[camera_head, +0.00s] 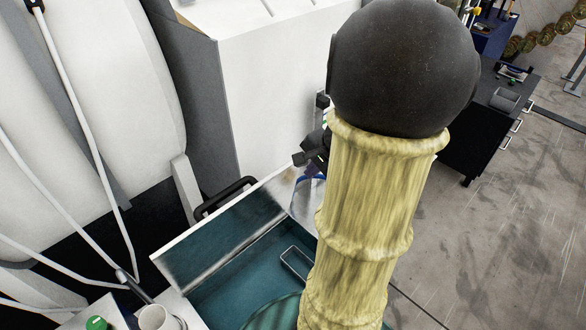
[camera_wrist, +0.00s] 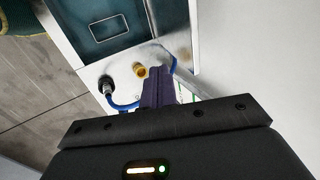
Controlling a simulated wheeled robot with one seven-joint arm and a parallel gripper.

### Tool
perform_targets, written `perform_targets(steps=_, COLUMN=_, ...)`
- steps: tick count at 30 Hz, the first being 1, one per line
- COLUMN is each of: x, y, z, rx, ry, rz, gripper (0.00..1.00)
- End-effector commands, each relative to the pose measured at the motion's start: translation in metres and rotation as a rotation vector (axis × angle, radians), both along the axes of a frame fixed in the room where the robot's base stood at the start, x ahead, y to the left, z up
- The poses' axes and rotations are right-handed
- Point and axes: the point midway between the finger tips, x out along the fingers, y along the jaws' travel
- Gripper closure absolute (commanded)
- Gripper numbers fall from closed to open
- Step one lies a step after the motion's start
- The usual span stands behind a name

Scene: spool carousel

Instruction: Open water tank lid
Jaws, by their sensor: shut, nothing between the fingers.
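The water tank (camera_head: 238,290) stands low in the middle of the head view, and its teal inside shows. A panel with a dark teal face (camera_head: 222,242), which looks like the lid raised and leaning back, rises along its far side. A black handle (camera_head: 225,196) shows behind the panel's top edge. My gripper (camera_head: 310,157) is beyond the tank's right part, partly hidden by my own arm. In the wrist view its purple fingers (camera_wrist: 158,80) are together and empty, close to the tank's side with the fittings. Whether they touch anything is unclear.
A brass fitting (camera_wrist: 139,72), a black fitting (camera_wrist: 107,85) and a blue hose (camera_wrist: 122,104) are beside the fingers. A white cabinet (camera_head: 275,90) stands close behind the tank. A white cup (camera_head: 157,318) is at bottom left. Open floor (camera_head: 500,230) lies right.

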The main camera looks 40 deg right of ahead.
Motion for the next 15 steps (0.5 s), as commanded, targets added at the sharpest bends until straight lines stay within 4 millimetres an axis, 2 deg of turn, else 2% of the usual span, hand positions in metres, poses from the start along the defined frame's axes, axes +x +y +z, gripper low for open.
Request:
perform_targets(steps=3, x=0.008, y=0.002, z=-0.021, rx=0.005, ry=0.005, rz=0.000, gripper=1.00)
perform_targets(steps=11, x=0.027, y=0.005, z=-0.059, rx=0.004, ry=0.005, rz=-0.001, gripper=1.00)
perform_targets(steps=12, x=0.033, y=0.006, z=-0.052, rx=0.002, ry=0.002, rz=0.004, gripper=1.00)
perform_targets(steps=15, x=0.046, y=0.007, z=-0.048, rx=0.002, ry=0.002, rz=0.002, gripper=1.00)
